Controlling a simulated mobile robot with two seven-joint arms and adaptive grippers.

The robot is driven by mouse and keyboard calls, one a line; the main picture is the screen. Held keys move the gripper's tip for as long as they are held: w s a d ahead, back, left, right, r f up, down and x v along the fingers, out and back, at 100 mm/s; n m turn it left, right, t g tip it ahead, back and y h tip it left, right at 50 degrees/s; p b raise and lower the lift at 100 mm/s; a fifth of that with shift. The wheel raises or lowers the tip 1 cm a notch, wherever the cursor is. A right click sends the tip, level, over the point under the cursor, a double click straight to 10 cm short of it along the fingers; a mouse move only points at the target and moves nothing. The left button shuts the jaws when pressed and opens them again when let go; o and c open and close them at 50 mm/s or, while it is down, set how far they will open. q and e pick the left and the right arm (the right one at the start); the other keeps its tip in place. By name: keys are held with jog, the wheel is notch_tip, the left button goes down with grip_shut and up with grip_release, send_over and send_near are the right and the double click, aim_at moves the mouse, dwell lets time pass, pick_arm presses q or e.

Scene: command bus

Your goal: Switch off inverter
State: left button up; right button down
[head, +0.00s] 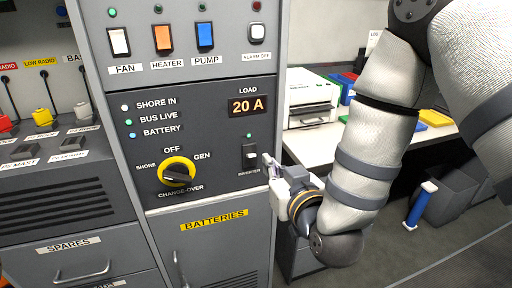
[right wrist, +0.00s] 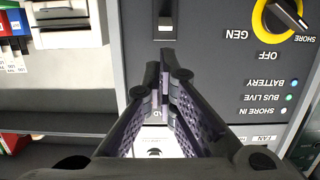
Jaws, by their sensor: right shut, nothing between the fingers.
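The inverter switch (head: 249,156) is a small dark toggle with a pale part at its lower end, low on the right of the grey panel. A green lamp (head: 249,136) above it is lit. In the right wrist view, which is turned over, the switch (right wrist: 166,28) stands just beyond the fingertips. My right gripper (head: 267,161) is shut and empty, just right of the switch in the head view. Its fingertips (right wrist: 166,68) look close to the panel; I cannot tell whether they touch it. My left gripper is not in view.
A yellow-ringed change-over knob (head: 177,172) sits left of the inverter switch. Fan (head: 119,41), heater and pump rockers are higher up. A printer (head: 306,98) stands on the white desk (head: 330,145) to the right.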

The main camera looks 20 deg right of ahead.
jog(key=shift+w+r, duration=0.15)
jog(key=shift+r, duration=0.15)
jog(key=b, duration=0.1)
send_near(252, 141)
jog(key=w, duration=0.2)
jog(key=w+f, duration=0.1)
jog(key=w, duration=0.2)
jog(key=shift+w, duration=0.15)
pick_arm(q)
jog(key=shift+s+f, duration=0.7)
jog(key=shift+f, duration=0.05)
pick_arm(e)
jog(key=shift+w, duration=0.4)
